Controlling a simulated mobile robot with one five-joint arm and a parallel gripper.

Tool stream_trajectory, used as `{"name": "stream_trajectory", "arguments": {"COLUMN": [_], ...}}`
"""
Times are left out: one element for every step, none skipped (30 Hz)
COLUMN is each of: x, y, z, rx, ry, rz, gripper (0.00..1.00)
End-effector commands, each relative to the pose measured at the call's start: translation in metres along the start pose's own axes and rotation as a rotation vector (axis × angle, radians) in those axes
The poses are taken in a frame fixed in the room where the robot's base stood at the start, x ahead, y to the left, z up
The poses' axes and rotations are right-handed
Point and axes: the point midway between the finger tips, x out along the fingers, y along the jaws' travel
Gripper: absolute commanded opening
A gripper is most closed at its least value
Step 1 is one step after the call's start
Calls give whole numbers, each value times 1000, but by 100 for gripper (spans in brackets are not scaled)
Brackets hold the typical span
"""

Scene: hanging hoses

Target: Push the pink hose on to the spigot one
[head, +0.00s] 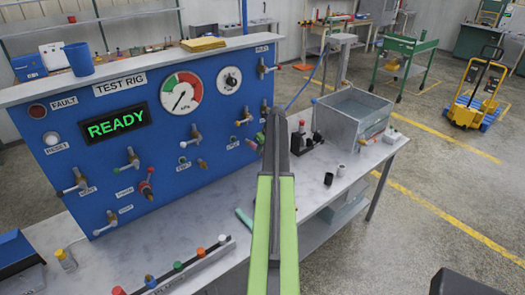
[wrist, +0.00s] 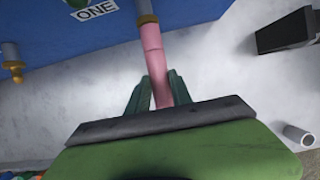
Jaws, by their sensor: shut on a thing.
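The pink hose (wrist: 153,55) runs up the middle of the wrist view. My gripper (wrist: 158,92) is shut on it, with a green finger on each side. The hose's upper end meets the brass-coloured collar of a spigot (wrist: 147,18), roughly in line with it. I cannot tell how far the hose sits over the spigot. The label ONE (wrist: 97,12) is on the blue panel left of this spigot.
The blue test rig panel (head: 70,150) carries several valves and gauges. Its display (head: 112,126) reads READY. A grey bin (head: 352,118) stands right of my arm on the bench (head: 215,210). A rail with coloured caps (head: 178,266) lies at the front.

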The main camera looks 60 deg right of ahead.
Motion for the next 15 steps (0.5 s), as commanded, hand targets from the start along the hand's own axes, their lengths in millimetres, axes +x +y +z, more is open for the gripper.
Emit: {"name": "stream_trajectory", "arguments": {"x": [1, 1, 1, 1, 2, 2, 2, 2, 2, 2, 2, 2, 2, 2, 2], "y": [0, 0, 0, 0, 0, 0, 0, 0, 0, 0, 0, 0, 0, 0, 0], "z": [2, 2, 3, 4, 4, 4, 5, 5, 5, 5, 6, 6, 6, 6, 6], "rx": [0, 0, 0, 0, 0, 0, 0, 0, 0, 0, 0, 0, 0, 0, 0], "ry": [-1, -1, -2, -2, -2, -3, -3, -4, -5, -5, -6, -6, -6, -6, -5], "rz": [0, 0, 0, 0, 0, 0, -1, -1, -1, -1, -1, -1, -1, -1, -1], "gripper": [0, 0, 0, 0, 0, 0, 0, 0, 0, 0, 0, 27, 31, 35, 40]}}
